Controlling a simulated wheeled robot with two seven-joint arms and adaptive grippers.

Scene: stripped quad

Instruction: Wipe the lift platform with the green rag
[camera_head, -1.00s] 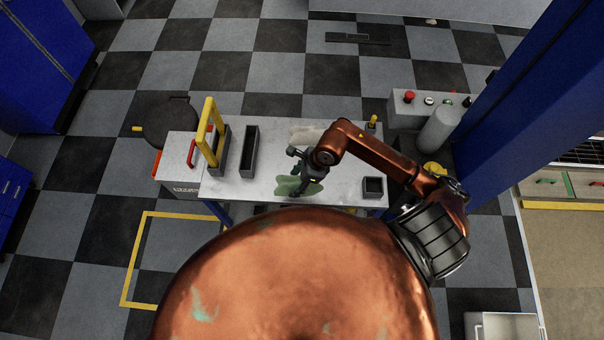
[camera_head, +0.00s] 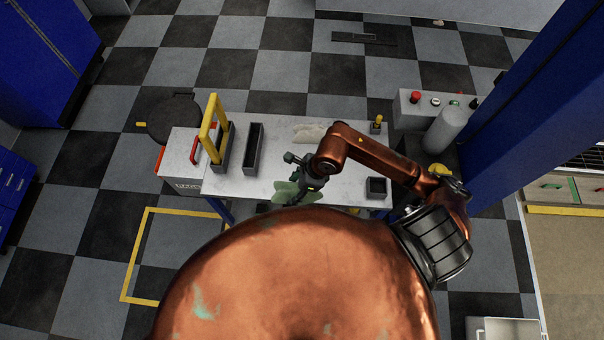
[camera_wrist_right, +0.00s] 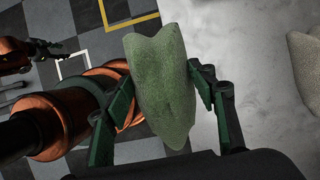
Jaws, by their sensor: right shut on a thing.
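My right gripper (camera_head: 303,180) is shut on the green rag (camera_head: 290,191) near the front edge of a light grey worktop (camera_head: 345,170). In the right wrist view the rag (camera_wrist_right: 163,85) hangs between the two dark green fingers, with floor behind its left side and the pale top behind its right. I cannot tell if the rag touches the top. I cannot tell for sure whether this top is the lift platform. In the right wrist view, a dark end on a copper arm at the upper left looks like my left gripper (camera_wrist_right: 32,52); its jaws are unclear.
A crumpled beige cloth (camera_head: 308,132) lies at the back of the worktop. Two dark bins (camera_head: 253,150) and a yellow handle (camera_head: 208,125) stand left; a small dark box (camera_head: 376,187) stands right. A blue column (camera_head: 535,90) and grey control box (camera_head: 407,112) are beyond.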

